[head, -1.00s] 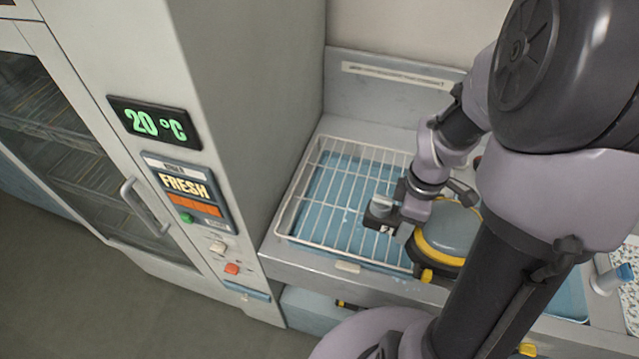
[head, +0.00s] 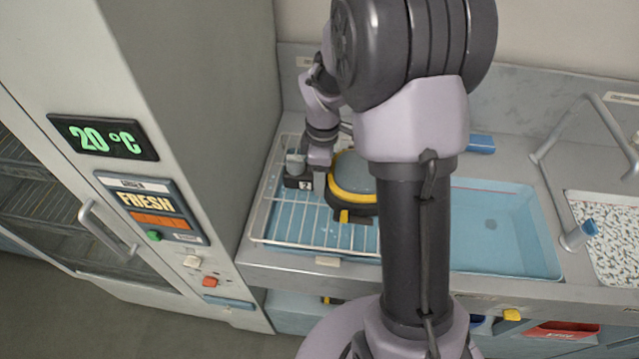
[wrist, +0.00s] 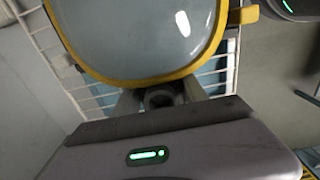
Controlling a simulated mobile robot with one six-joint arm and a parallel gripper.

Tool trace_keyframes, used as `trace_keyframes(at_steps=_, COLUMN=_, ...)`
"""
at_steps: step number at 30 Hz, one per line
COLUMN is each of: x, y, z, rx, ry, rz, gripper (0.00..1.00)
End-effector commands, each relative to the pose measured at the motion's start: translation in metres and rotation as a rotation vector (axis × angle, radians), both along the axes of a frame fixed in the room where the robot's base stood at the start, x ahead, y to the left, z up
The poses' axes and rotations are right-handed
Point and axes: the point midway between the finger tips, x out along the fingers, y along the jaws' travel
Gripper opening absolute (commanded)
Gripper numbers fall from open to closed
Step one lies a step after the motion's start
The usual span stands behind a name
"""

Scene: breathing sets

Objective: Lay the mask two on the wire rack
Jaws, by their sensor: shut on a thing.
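In the wrist view the visor (wrist: 140,35) fills the top, just beyond the fingers (wrist: 160,98). The white wire rack (head: 262,215) lies over a blue basin beside the tall cabinet. The mask is over the right part of the rack. Whether it touches the wires I cannot tell. My arm hides the rack's right edge.
The tall cabinet (head: 215,130) stands close to the left of the rack. A blue sink basin (head: 500,225) is open to the right, with a tap (head: 580,235) and a speckled surface (head: 610,230) beyond. A blue block (head: 480,144) sits behind. The rack's front left is clear.

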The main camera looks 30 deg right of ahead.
Motion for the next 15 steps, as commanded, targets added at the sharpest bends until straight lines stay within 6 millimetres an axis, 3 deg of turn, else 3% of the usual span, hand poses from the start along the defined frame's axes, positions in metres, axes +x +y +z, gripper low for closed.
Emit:
trace_keyframes(at_steps=3, x=0.007, y=0.003, z=-0.004, rx=-0.001, ry=-0.002, rz=0.000, gripper=0.00)
trace_keyframes(at_steps=9, x=0.006, y=0.002, z=-0.034, rx=-0.001, ry=-0.001, rz=0.001, gripper=0.00)
trace_keyframes(at_steps=15, x=0.006, y=0.002, z=-0.035, rx=-0.002, ry=-0.002, rz=0.001, gripper=0.00)
